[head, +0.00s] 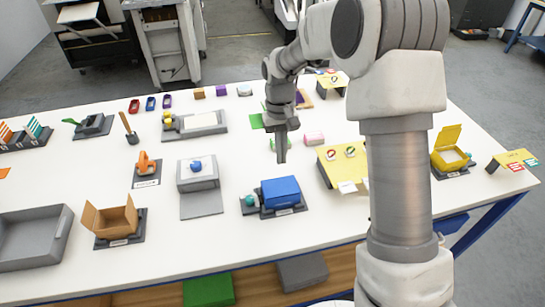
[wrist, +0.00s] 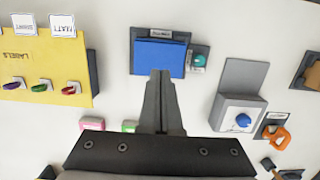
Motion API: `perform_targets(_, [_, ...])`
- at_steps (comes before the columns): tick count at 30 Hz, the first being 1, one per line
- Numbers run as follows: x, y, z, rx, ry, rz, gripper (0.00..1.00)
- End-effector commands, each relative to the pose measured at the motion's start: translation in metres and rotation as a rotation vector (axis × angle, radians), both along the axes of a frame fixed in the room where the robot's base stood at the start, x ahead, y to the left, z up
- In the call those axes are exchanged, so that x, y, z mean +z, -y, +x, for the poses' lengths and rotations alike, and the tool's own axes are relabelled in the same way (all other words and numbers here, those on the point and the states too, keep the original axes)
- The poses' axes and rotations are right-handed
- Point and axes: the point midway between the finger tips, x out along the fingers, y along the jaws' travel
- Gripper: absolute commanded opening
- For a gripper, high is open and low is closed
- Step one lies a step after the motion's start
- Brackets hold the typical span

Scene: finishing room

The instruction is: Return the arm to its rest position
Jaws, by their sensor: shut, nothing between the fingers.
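My gripper (head: 281,148) hangs over the middle of the white table (head: 90,173), pointing down, with its fingers shut and nothing between them. In the wrist view my gripper (wrist: 160,75) shows its fingers together, just below the blue box in the picture. My arm rises from the right of the head view and hides part of the table's right side. The gripper looks clear of the things around it; its exact height cannot be told.
A blue box (head: 281,191) on a dark base stands in front of the gripper. A grey unit with a blue knob (head: 196,166) is left of it, and a yellow panel (head: 333,171) is to the right. Pink (head: 314,138) and green blocks lie close by. An open cardboard box (head: 109,219) stands front left.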

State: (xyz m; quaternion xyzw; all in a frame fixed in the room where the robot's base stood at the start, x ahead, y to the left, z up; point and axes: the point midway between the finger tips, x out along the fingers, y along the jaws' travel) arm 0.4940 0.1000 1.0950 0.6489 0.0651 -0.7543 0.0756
Motion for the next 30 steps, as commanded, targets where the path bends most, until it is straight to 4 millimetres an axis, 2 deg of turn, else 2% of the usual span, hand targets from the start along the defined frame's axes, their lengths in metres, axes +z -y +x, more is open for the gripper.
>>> perform_targets(9, [0.0, 0.0, 0.0, 0.0, 0.001, 0.0, 0.0])
perform_targets(13, [0.013, 0.004, -0.003, -0.003, 0.021, -0.001, 0.0])
perform_targets(20, [0.072, 0.024, -0.029, -0.026, 0.122, -0.006, 0.0])
perform_targets(24, [0.108, 0.039, -0.053, -0.047, 0.191, -0.007, 0.0])
perform_targets(30, [0.148, 0.058, -0.093, -0.076, 0.291, -0.003, 0.0])
